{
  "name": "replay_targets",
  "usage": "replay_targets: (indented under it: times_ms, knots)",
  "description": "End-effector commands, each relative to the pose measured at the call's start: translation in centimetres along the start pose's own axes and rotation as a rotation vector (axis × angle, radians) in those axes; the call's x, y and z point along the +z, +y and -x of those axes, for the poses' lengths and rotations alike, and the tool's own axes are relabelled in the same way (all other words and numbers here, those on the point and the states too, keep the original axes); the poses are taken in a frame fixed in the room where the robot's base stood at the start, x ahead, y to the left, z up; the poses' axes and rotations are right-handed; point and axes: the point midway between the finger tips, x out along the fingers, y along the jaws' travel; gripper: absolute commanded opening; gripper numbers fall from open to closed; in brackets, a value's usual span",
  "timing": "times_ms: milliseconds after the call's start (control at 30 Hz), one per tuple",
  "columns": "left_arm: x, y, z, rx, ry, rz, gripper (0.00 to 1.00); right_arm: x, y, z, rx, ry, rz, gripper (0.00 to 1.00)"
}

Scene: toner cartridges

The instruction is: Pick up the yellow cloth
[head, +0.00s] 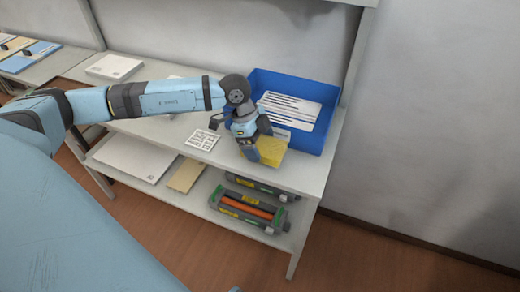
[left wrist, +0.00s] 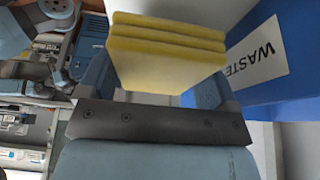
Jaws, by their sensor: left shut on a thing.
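The yellow cloth (head: 270,149) is a folded, layered pad at the front of the upper shelf, just in front of the blue bin. My left gripper (head: 254,145) reaches down from above and is shut on it. In the left wrist view the folded cloth (left wrist: 167,50) sits between the fingers of my left gripper (left wrist: 155,90), its layers facing the camera. I cannot tell whether the cloth still touches the shelf. My right gripper is not in view.
A printed card (head: 202,140) lies left of the gripper. Toner cartridges (head: 250,208) sit on the lower shelf (head: 225,220).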

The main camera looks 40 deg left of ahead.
Motion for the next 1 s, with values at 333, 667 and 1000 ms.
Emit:
replay_targets:
  times_ms: [333,667,1000]
  knots:
    - [-4.0,-0.1,9.5,-0.005,0.002,-0.003,0.62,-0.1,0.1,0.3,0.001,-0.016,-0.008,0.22]
    - [-6.1,0.0,14.7,-0.002,0.0,0.0,0.62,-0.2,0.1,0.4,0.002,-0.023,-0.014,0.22]
    - [-6.4,0.0,15.3,-0.001,0.001,0.0,0.62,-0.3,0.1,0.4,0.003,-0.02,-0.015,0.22]
